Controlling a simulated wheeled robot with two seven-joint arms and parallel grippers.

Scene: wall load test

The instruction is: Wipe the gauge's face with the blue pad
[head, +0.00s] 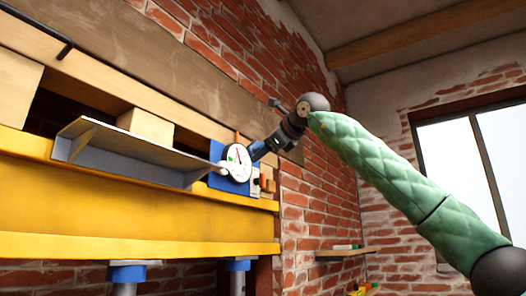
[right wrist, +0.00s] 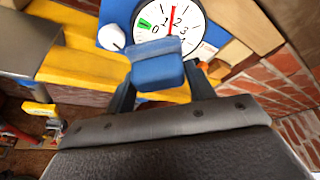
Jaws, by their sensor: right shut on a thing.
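The gauge (head: 237,163) has a round white face with a red needle and sits on a blue plate (head: 217,181) on the wall assembly. In the right wrist view the gauge's face (right wrist: 185,14) shows numbers, a green mark and the red needle. My right gripper (head: 261,148) is just right of the gauge. In the right wrist view it is shut on the blue pad (right wrist: 157,72), which covers the lower part of the dial from this angle. I cannot tell whether the pad touches the face. My left gripper is in neither view.
A grey metal shelf (head: 135,150) juts out left of the gauge, with a white knob (right wrist: 112,37) beside the dial. A yellow beam (head: 120,235) runs below. Brick wall (head: 305,200) lies to the right, with a small wooden shelf (head: 345,252) lower down.

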